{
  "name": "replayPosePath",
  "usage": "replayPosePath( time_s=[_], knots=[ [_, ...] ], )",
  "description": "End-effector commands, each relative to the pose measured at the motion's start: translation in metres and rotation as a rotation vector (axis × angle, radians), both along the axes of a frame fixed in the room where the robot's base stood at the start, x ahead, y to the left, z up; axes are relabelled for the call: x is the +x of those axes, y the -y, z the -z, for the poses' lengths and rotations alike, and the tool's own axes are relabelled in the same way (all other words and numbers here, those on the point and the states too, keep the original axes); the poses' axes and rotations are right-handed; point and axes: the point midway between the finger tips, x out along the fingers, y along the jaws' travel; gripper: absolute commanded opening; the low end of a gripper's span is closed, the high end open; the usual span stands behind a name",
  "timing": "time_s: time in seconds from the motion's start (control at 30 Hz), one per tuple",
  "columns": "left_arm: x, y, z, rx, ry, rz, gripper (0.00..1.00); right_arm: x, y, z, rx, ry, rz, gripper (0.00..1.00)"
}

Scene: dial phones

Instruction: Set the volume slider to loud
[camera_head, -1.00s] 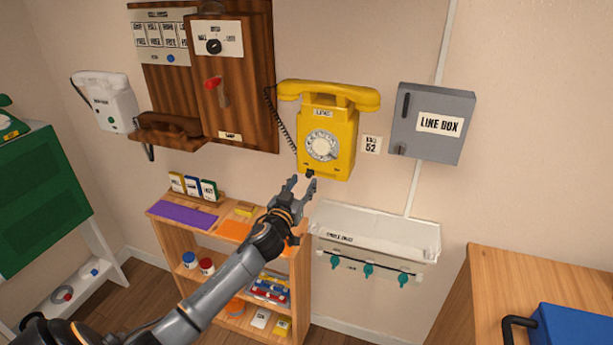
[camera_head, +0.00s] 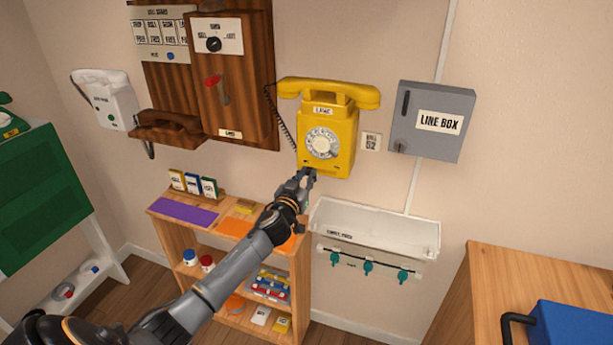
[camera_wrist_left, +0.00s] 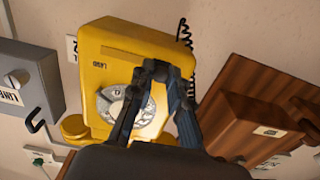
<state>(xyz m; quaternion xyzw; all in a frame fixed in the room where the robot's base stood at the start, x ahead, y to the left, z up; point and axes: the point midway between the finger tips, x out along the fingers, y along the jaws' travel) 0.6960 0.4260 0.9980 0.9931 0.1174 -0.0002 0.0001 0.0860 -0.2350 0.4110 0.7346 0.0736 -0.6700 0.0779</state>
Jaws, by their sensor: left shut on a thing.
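The yellow wall phone (camera_head: 342,145) with a white dial hangs in the middle of the wall. It also fills the upper left of the left wrist view (camera_wrist_left: 98,45), seen turned over. My left gripper (camera_head: 308,173) reaches up to the lower left edge of the phone. In the left wrist view its fingers (camera_wrist_left: 160,68) are closed together at the tips in front of the phone. It is shut on the small dark slider knob at the phone's bottom edge. The fingers hide the knob, and its setting cannot be read. My right gripper is not in view.
A wooden wall phone (camera_head: 232,85) hangs to the left and a grey line box (camera_head: 428,145) to the right. Below are an open wooden shelf (camera_head: 165,205) and a white wall tray (camera_head: 375,238) with teal hooks. A coiled cord hangs beside the yellow phone.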

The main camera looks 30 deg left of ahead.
Motion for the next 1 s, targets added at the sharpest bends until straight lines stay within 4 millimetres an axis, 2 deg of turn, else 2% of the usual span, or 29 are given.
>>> replayPosePath(
  time_s=[0.17, 0.4, 0.5, 0.83, 0.87, 0.93, 1.0],
  knots=[
    [0.001, 0.005, 0.001, -0.003, 0.001, 0.001, 0.0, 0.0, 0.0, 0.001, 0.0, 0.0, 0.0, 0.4],
    [0.011, 0.045, 0.002, -0.007, 0.004, 0.001, 0.0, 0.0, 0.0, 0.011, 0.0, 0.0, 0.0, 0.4],
    [0.013, 0.055, 0.001, -0.004, 0.002, 0.001, 0.0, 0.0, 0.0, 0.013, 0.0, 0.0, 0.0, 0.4],
    [0.014, 0.057, 0.0, 0.0, 0.0, 0.0, 0.0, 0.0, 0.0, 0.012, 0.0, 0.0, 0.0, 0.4],
    [0.014, 0.057, 0.0, 0.0, 0.0, 0.0, 0.23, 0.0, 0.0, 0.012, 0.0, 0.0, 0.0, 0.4],
    [0.014, 0.057, 0.0, 0.0, 0.0, 0.0, 0.37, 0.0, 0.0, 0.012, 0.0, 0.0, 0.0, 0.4],
    [0.014, 0.057, 0.0, 0.0, 0.0, 0.0, 0.41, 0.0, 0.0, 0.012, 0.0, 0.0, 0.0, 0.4]
  ],
)
